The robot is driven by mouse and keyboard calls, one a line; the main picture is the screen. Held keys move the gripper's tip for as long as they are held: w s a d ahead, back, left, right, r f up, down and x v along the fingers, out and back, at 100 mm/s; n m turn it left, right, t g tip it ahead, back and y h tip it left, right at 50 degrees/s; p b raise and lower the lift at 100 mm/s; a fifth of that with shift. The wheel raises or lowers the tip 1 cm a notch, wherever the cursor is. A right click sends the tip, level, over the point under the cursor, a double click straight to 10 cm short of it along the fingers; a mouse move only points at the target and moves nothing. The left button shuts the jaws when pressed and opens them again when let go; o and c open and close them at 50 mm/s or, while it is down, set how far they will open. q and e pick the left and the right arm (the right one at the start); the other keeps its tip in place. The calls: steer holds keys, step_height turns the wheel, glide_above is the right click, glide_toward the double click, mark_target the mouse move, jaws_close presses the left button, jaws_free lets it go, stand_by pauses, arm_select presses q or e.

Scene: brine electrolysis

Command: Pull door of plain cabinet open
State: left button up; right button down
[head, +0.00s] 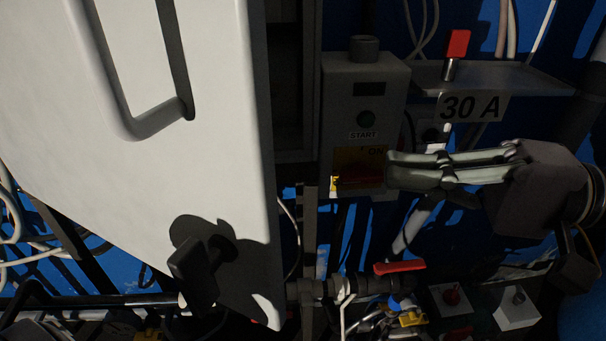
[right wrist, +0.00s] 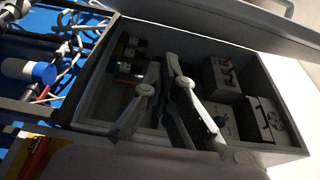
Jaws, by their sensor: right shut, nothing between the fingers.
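The cabinet door (head: 215,110) is a large pale panel filling the left of the head view. It carries a curved bar handle (head: 150,122) and a dark knob-like part (head: 195,270) low down. The door stands swung open: the right wrist view looks into the open cabinet (right wrist: 95,105), with the door panel (right wrist: 215,30) along its top edge. My right gripper (head: 392,170) is shut and empty, to the right of the door and apart from the handle. Its fingers also show before the cabinet interior in the right wrist view (right wrist: 162,67). My left gripper is not seen.
A grey START box (head: 337,120) stands behind the right gripper's tips. A shelf marked 30 A (head: 480,80) with a red-topped switch (head: 457,45) is above the gripper. A red-handled valve (head: 400,267) and pipework lie below. Several small units (right wrist: 262,118) sit inside the cabinet.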

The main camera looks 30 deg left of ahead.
steer(key=s+a+p, duration=0.6)
steer(key=a+p, duration=0.1)
steer(key=a, duration=0.1)
steer(key=shift+s+a, duration=0.15)
steer(key=shift+a, duration=0.15)
steer(key=shift+s, duration=0.1)
